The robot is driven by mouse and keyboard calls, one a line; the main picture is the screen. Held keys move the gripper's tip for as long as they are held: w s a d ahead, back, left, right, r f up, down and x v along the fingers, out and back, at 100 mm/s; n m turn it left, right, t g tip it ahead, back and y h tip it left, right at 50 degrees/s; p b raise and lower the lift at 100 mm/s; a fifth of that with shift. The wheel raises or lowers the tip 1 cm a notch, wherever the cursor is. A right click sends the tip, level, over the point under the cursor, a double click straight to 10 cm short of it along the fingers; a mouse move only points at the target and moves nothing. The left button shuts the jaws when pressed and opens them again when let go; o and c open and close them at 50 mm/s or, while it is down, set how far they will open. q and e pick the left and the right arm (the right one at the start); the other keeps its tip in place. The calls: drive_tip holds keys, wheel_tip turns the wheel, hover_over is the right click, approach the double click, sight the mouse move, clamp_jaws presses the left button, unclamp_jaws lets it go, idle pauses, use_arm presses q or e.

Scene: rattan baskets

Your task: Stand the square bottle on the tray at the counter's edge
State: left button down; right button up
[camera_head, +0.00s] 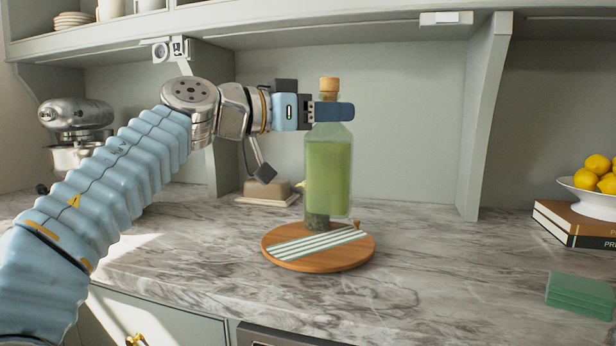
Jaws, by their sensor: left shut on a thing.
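The square bottle (328,172) is clear glass with green liquid and a cork stopper. It is upright over the back part of the round wooden tray (345,258). My left gripper (333,112) is shut on the bottle's neck, just below the cork. A small dark object (317,221) shows at the bottle's lower left; I cannot tell if it is beneath or behind the bottle. I cannot tell whether the bottle's base touches the tray. A striped cloth (316,242) lies across the tray. My right gripper is not in view.
A butter dish (268,192) stands behind the tray. A stand mixer (75,125) is at the back left. Books (573,224) under a bowl of lemons (597,196) and a green stack (580,294) are at the right. The marble counter (440,280) is clear right of the tray.

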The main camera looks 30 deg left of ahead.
use_arm(q)
drive_tip(key=w+a+f+b, duration=0.2)
drive_tip(key=w+a+f, duration=0.3)
drive_tip(key=f, duration=0.5)
drive_tip(key=shift+a+f, duration=0.15)
drive_tip(key=shift+a, duration=0.45)
drive_tip(key=shift+w, duration=0.1)
drive_tip(key=c, duration=0.7)
unclamp_jaws()
drive_tip(key=shift+f, duration=0.2)
drive_tip(key=shift+c, duration=0.2)
drive_tip(key=shift+r, duration=0.1)
